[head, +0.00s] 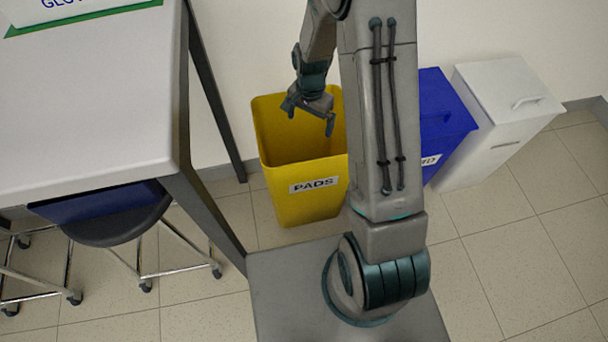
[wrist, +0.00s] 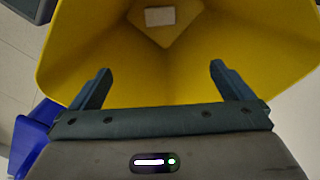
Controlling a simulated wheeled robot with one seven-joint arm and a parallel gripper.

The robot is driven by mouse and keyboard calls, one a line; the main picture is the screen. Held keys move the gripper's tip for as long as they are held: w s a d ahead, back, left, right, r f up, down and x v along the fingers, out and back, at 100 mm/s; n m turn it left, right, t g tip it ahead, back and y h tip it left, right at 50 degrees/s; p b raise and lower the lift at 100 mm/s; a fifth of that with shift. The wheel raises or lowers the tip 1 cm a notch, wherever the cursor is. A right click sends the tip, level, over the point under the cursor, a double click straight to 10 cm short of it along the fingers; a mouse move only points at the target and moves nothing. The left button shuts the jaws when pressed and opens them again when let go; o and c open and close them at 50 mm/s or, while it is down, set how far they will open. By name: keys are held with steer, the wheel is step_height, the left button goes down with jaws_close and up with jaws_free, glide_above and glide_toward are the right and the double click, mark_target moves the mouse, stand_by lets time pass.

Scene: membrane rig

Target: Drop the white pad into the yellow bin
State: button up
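The yellow bin (head: 303,150) stands on the floor against the wall, with a label reading PADS on its front. My gripper (head: 309,123) is above the bin's opening, pointing down into it. In the wrist view its two fingers (wrist: 160,85) are spread wide apart with nothing between them. The white pad (wrist: 160,16) lies on the floor of the yellow bin, seen between and beyond the fingers in the wrist view. The bin's inner walls (wrist: 150,70) surround it. In the head view the pad is hidden by the bin's front wall.
A blue bin (head: 443,115) and a white lidded bin (head: 508,110) stand right of the yellow bin, partly behind my arm. A table (head: 90,110) is at the left, with a dark stool (head: 115,228) under its edge. Tiled floor (head: 520,240) is clear at the right.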

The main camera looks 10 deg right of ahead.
step_height(320, 180, up, 14)
steer(key=p, duration=0.4)
steer(key=shift+f, duration=0.15)
steer(key=s+r+n+t+p, duration=0.1)
steer(key=s+r+n+p, duration=0.2)
steer(key=r, duration=0.9)
steer(key=s+r+n+t+p, duration=0.1)
steer(key=s+r+n+p, duration=0.2)
steer(key=s+r+p, duration=0.7)
steer(key=s+r+n+p, duration=0.2)
steer(key=s+r+p, duration=0.5)
steer(key=r, duration=0.6)
steer(key=p, duration=0.2)
steer(key=shift+s+d+r+n+t+p, duration=0.15)
steer(key=shift+s+r+n+t+p, duration=0.05)
steer(key=shift+r+n+t+p, duration=0.2)
steer(key=shift+c, duration=0.3)
